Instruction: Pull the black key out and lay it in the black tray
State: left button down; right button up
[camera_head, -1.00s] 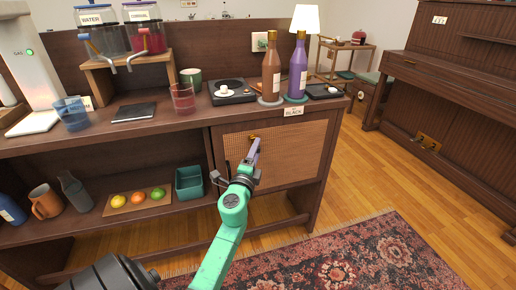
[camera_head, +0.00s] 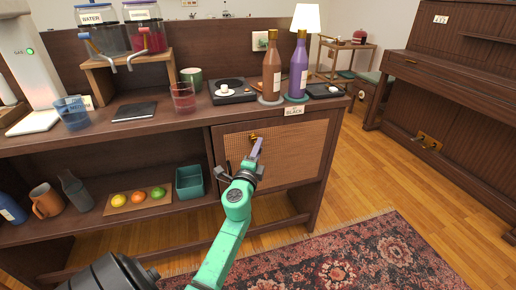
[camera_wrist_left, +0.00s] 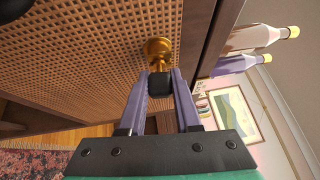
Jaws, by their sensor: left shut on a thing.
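The black key (camera_wrist_left: 159,84) shows as a dark block between the fingertips of my left gripper (camera_head: 256,147), which is shut on it. It also shows in the left wrist view (camera_wrist_left: 160,92). The brass lock (camera_wrist_left: 158,50) on the woven cabinet door is directly behind the key; I cannot tell how far the key's shaft sits in it. The lock shows in the head view (camera_head: 253,136) just above the fingertips. The black tray (camera_head: 322,91) lies on the right end of the cabinet top, with a small pale item on it. My right gripper is not in view.
Two bottles (camera_head: 271,70) (camera_head: 298,70) stand left of the tray on coasters. A label reading BLACK (camera_head: 293,111) is on the cabinet's front edge. A turntable-like black item (camera_head: 232,92) and a red glass (camera_head: 183,98) stand farther left. The floor right of the cabinet is clear.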

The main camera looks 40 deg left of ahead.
pick_arm(q)
jog(key=shift+s+d, duration=0.4)
jog(key=shift+d, duration=0.2)
jog(key=shift+s+d, duration=0.4)
jog(key=shift+d, duration=0.2)
jog(key=shift+s+d, duration=0.6)
jog(key=shift+d, duration=0.25)
jog(key=shift+s+d, duration=0.55)
jog(key=shift+d, duration=0.25)
